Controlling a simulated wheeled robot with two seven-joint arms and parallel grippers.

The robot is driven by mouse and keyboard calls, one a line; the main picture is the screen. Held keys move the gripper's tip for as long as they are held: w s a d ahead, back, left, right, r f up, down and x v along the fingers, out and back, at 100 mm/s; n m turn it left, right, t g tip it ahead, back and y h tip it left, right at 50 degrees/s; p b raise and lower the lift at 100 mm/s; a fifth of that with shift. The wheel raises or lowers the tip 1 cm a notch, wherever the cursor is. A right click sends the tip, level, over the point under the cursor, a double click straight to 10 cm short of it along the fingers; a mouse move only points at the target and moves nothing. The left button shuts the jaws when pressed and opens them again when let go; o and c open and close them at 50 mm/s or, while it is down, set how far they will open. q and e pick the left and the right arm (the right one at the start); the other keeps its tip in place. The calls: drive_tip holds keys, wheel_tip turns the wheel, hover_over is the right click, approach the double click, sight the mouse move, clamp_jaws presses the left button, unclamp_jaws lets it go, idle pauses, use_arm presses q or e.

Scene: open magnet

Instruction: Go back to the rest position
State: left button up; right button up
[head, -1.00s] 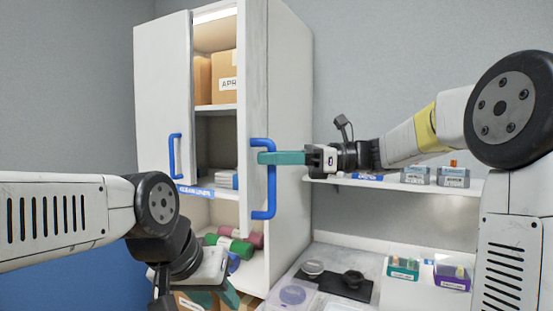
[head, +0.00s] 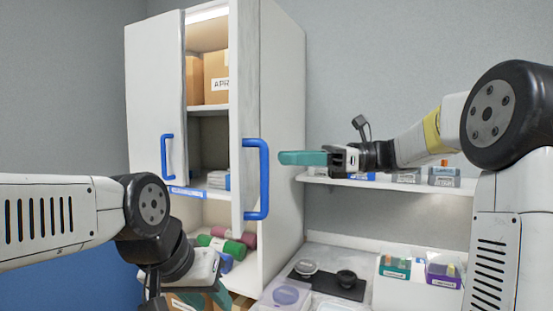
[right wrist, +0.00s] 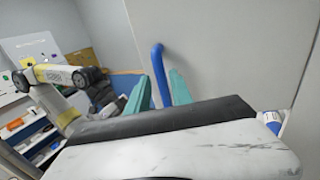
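My right gripper (head: 282,158) is at mid-height, just right of the blue handle (head: 264,190) on the cabinet's right door (head: 246,110). A small gap shows between its teal fingertips and the handle. In the right wrist view the gripper's fingers (right wrist: 158,92) are apart and empty, with the blue handle (right wrist: 157,62) seen between and beyond them. My left gripper (head: 208,296) is low at the bottom edge, in front of the cabinet's lower part. Its fingers are partly cut off, and their opening is unclear.
The white cabinet's left door (head: 155,100) has another blue handle (head: 167,157). Inside are cardboard boxes (head: 216,75) and rolled items (head: 228,247). To the right are a wall shelf (head: 318,180) and a counter with a black mat (head: 330,282) and small labelled boxes (head: 396,266).

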drive_tip(key=shift+w+d, duration=0.1)
drive_tip(key=shift+d, duration=0.7)
drive_tip(key=s+d+f+n+t+h, duration=0.1)
drive_tip(key=s+f+n+t+h, duration=0.2)
drive_tip(key=s+f+n+h, duration=0.65)
drive_tip(key=s+d+f+n+t+h, duration=0.3)
drive_tip(key=d+f, duration=0.3)
drive_tip(key=s+d+f+n+t+h, duration=0.2)
drive_tip(key=s+d+f+n+h, duration=0.1)
drive_tip(key=d+f, duration=0.3)
drive_tip(key=shift+s+f+n+t, duration=0.4)
drive_tip(key=shift+f+n, duration=0.1)
drive_tip(key=shift+n, duration=0.25)
